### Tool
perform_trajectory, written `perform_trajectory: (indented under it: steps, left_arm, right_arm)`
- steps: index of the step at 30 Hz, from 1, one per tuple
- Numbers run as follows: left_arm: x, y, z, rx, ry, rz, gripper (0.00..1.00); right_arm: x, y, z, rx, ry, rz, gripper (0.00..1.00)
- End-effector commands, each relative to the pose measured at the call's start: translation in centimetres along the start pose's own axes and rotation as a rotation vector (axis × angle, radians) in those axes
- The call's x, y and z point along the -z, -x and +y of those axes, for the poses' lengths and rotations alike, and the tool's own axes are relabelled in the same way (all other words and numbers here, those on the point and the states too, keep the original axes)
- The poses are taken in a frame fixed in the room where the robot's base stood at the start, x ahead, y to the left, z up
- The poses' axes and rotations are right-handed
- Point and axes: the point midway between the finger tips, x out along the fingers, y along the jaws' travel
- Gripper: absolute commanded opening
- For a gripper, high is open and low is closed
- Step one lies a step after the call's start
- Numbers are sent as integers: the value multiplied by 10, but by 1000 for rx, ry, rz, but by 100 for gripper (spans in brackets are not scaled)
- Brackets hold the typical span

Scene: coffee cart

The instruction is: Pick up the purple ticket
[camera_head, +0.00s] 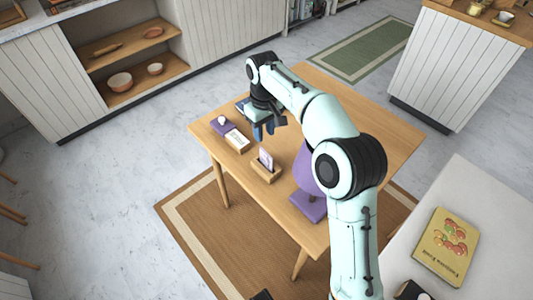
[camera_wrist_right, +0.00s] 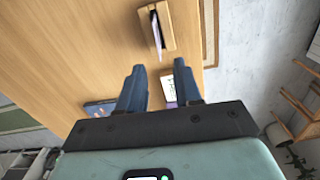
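The purple ticket (camera_head: 266,157) is a pale purple card standing upright in a small wooden holder (camera_head: 266,173) on the wooden table. In the right wrist view the ticket (camera_wrist_right: 156,30) shows as a thin edge in the holder (camera_wrist_right: 168,28), beyond the fingertips. My right gripper (camera_head: 263,131) is over the table, behind the ticket in the head view and apart from it. Its blue fingers (camera_wrist_right: 158,68) are open with nothing between them. My left gripper is not in view.
Near the holder are a white-topped block (camera_head: 237,140), a purple item (camera_head: 222,126) and a dark blue flat item (camera_head: 242,105). A purple lamp-like object (camera_head: 307,208) stands right of the holder, partly hidden by my arm. A yellow book (camera_head: 445,246) lies on the pale counter.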

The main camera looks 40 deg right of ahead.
Motion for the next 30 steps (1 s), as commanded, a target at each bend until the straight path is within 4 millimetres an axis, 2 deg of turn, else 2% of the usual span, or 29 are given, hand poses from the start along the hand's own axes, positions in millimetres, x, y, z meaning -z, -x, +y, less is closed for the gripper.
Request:
perform_trajectory:
  steps: [12, 19, 27, 30]
  left_arm:
    - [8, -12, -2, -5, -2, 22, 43]
    - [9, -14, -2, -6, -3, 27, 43]
    - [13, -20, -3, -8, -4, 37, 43]
    - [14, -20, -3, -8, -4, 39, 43]
  right_arm:
    - [-2, -70, 1, -1, -1, -6, 34]
    - [-2, -86, 2, -1, -2, -5, 34]
    - [-4, -125, 5, 0, 0, -6, 34]
    - [-4, -131, 5, 0, -1, -3, 34]
